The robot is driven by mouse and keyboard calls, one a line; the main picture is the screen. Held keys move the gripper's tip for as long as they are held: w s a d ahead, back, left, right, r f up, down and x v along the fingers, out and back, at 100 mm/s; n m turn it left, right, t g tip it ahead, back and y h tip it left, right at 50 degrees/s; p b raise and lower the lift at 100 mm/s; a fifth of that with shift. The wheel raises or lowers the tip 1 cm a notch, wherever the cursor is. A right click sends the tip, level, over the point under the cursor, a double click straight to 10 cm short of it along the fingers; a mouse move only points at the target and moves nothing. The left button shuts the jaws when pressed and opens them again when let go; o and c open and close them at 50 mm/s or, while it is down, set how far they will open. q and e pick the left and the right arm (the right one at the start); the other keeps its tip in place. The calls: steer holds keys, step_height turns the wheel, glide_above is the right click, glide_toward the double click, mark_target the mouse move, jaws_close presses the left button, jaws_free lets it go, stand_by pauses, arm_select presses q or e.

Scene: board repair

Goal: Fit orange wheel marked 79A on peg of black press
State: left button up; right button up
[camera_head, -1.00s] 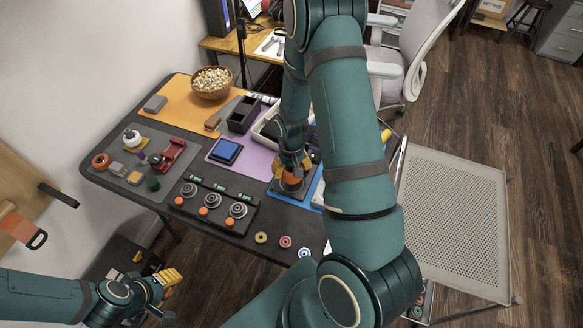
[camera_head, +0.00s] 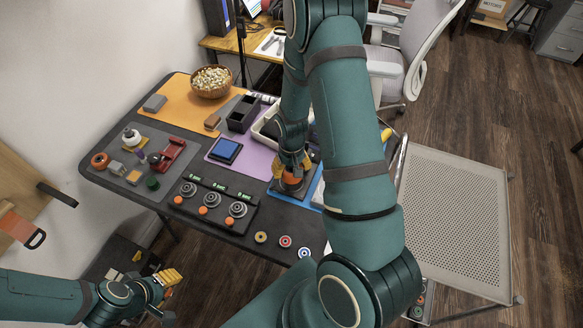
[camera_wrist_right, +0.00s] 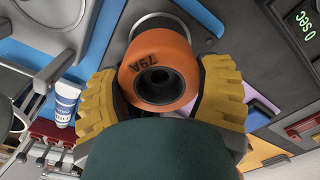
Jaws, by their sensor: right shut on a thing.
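The orange wheel marked 79A (camera_wrist_right: 157,72) is between the yellow fingers of my right gripper (camera_wrist_right: 160,95), which is shut on it. Its face with the dark centre hole points toward the right wrist camera. In the head view my right gripper (camera_head: 292,162) holds the wheel (camera_head: 292,178) over a dark base on the blue mat, seemingly the black press (camera_head: 287,191). A grey round plate shows behind the wheel in the wrist view. The peg is hidden, so I cannot tell whether the wheel is around it. My left gripper (camera_head: 168,277) is off the table's front left; its opening is unclear.
The three-dial timer panel (camera_head: 217,205) stands left of the press. Three small discs (camera_head: 285,241) lie near the front edge. A grey mat (camera_head: 128,185) at left holds another orange wheel (camera_head: 100,160) and a red tool (camera_head: 173,155). A popcorn bowl (camera_head: 211,82) is behind.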

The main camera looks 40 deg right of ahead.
steer(key=shift+f+b, duration=1.45)
steer(key=shift+f, duration=0.3)
stand_by(1.5)
steer(key=o, duration=1.3)
steer(key=shift+r, duration=0.15)
steer(key=shift+c, duration=0.3)
steer(key=shift+d+r+p, duration=0.15)
steer(key=shift+r+p, duration=0.25)
steer(key=shift+w+r+p, duration=0.15)
steer(key=shift+r+p, duration=1.5)
steer(key=shift+r, duration=0.65)
steer(key=shift+o, duration=0.2)
steer(key=shift+r+p, duration=0.55)
steer(key=shift+r, duration=0.2)
steer(key=shift+f, duration=0.1)
